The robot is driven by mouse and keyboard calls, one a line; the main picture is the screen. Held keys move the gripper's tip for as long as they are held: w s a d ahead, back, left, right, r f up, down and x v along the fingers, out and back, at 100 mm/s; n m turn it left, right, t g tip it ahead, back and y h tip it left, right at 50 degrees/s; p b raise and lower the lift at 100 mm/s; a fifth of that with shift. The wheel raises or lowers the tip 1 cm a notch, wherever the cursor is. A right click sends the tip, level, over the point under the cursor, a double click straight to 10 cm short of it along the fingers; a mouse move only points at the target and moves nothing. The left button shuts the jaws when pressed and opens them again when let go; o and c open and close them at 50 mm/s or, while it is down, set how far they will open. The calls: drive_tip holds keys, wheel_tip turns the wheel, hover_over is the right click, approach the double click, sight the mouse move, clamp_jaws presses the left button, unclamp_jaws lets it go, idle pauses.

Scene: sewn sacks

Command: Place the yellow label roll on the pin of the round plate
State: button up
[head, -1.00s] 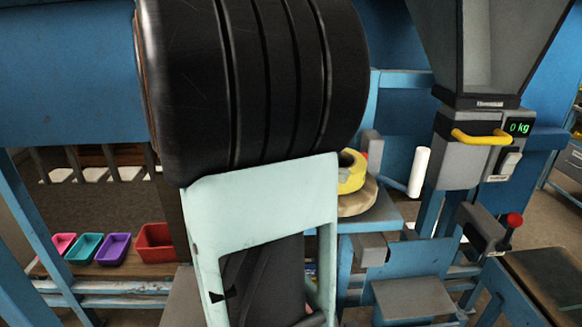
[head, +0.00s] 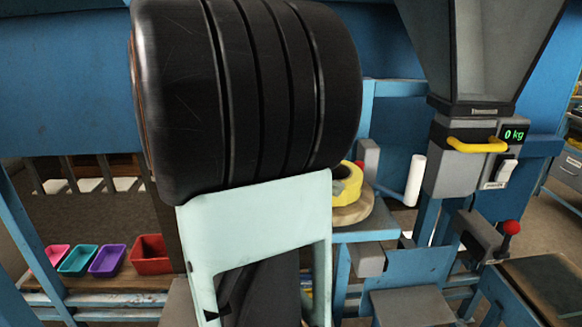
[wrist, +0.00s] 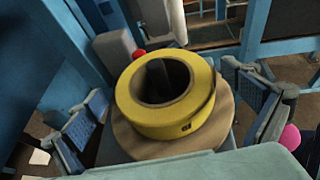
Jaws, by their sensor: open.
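The yellow label roll (wrist: 165,122) lies on the round plate (wrist: 210,128) in the wrist view. A dark upright pin (wrist: 155,75) shows inside the roll's hole, so the roll is around it. Whether the roll rests fully flat on the plate is hard to tell. My gripper (wrist: 172,108) is open, with one finger left of the roll and one right, both apart from it. In the head view the roll (head: 350,188) and plate (head: 358,212) are partly hidden behind my arm, which also hides the gripper.
The plate stands on a blue frame (head: 368,236). A white cylinder (head: 416,180) and a grey weighing unit with a yellow handle (head: 478,145) stand to its right. A red-knobbed lever (head: 511,228) is further right. Coloured trays, including a red one (head: 152,254), sit at left.

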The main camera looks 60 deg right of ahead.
drive_tip(key=v, duration=1.2)
drive_tip(key=shift+b, duration=0.3)
drive_tip(key=shift+r, duration=0.1)
